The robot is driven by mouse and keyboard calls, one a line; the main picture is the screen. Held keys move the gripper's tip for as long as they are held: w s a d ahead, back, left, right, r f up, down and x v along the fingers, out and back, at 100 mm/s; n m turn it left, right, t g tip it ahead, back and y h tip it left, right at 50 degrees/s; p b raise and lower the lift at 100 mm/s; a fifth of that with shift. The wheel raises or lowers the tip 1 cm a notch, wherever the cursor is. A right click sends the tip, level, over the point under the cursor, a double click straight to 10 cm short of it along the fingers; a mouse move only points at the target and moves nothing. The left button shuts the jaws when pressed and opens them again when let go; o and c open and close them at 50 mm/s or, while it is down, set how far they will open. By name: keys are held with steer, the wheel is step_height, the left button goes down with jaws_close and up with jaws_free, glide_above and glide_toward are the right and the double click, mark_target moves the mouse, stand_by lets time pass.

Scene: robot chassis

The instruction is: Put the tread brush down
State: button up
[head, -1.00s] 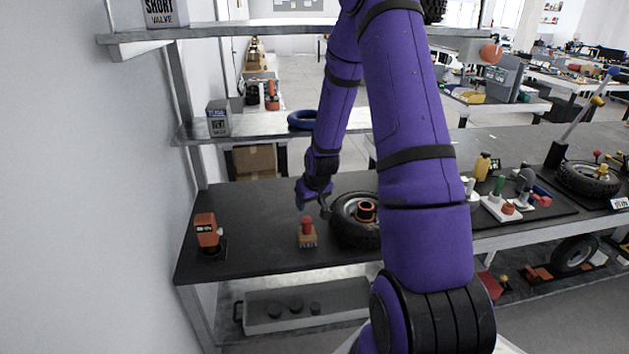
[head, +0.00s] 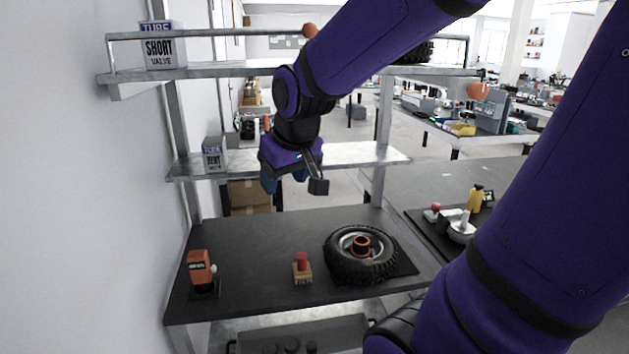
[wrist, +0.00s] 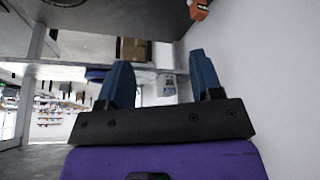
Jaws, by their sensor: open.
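A small wooden block with a red knob (head: 302,266), which looks like the tread brush, stands upright on the dark bench (head: 250,285), left of the tyre. The writing on its front is too small to read. My gripper (head: 284,180) is high above the bench, about level with the middle shelf and apart from the brush. In the wrist view its two blue fingers (wrist: 162,72) are spread with nothing between them. The brush does not show clearly in the wrist view.
A tyre with an orange-ringed hub (head: 362,262) lies to the brush's right. An orange tool (head: 200,268) stands at the bench's left. A middle shelf (head: 190,172) with a box (head: 214,155) and an upper shelf (head: 230,68) are above. Bench around the brush is clear.

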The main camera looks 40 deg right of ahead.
steer(key=s+a+r, duration=0.2)
steer(key=s, duration=0.4)
steer(key=s+a+r, duration=0.2)
steer(key=s, duration=0.5)
steer(key=shift+a+r+n+y, duration=0.2)
steer(key=shift+r+n+y, duration=0.15)
steer(key=shift+n+y, duration=0.05)
steer(key=shift+o, duration=0.4)
steer(key=shift+w, duration=0.15)
